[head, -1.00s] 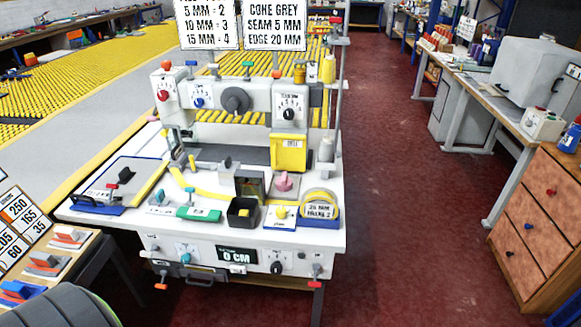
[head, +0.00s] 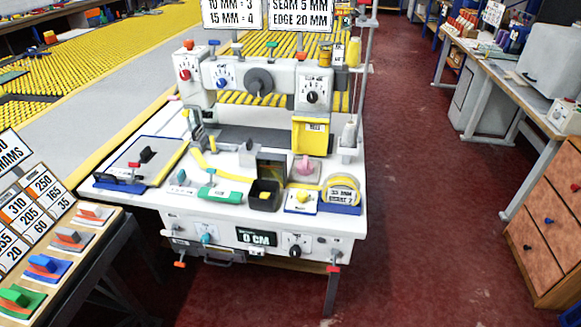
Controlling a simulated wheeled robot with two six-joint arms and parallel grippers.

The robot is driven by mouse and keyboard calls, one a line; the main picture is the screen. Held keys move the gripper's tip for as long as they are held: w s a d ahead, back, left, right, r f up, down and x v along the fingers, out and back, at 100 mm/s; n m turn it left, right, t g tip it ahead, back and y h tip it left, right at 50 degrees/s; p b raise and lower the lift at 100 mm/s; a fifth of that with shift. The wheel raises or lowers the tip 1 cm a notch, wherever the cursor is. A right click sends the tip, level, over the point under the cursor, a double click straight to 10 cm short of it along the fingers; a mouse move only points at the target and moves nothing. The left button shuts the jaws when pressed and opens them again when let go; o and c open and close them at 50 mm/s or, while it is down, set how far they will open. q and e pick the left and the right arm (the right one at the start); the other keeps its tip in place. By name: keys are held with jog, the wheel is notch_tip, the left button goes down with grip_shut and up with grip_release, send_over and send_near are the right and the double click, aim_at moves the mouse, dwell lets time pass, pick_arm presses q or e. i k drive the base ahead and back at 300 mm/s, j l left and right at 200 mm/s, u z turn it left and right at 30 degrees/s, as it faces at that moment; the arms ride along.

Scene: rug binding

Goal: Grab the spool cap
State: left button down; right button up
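The white binding machine (head: 215,210) stands in the middle of the head view. On its top right are a small amber spool-like piece (head: 325,58) and a yellow thread cone (head: 353,52). A white cone (head: 348,134) stands lower on the right side. A small pink piece (head: 304,167) sits on the machine bed, and a black open box (head: 264,196) holds something small and yellow. I cannot tell which small part is the spool cap. Neither of my grippers is in view.
A side stand (head: 75,262) with coloured blocks is close at the lower left. A wooden drawer cabinet (head: 545,225) and a long workbench (head: 490,75) line the right. The red floor (head: 430,200) between machine and cabinet is clear.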

aim_at(304, 166)
jog(key=i+l+z, duration=0.4)
jog(key=l, duration=0.35)
jog(key=i+l+z, duration=0.4)
jog(key=i+l, duration=0.15)
jog(key=i, duration=0.15)
jog(key=i+l+z, duration=0.35)
jog(key=i, duration=0.35)
jog(key=i+j+u, duration=0.1)
jog(key=i+u, duration=0.65)
jog(key=i+l+u, duration=0.1)
jog(key=i+u, duration=0.3)
jog(key=i+l+u, duration=0.2)
jog(key=u, duration=0.15)
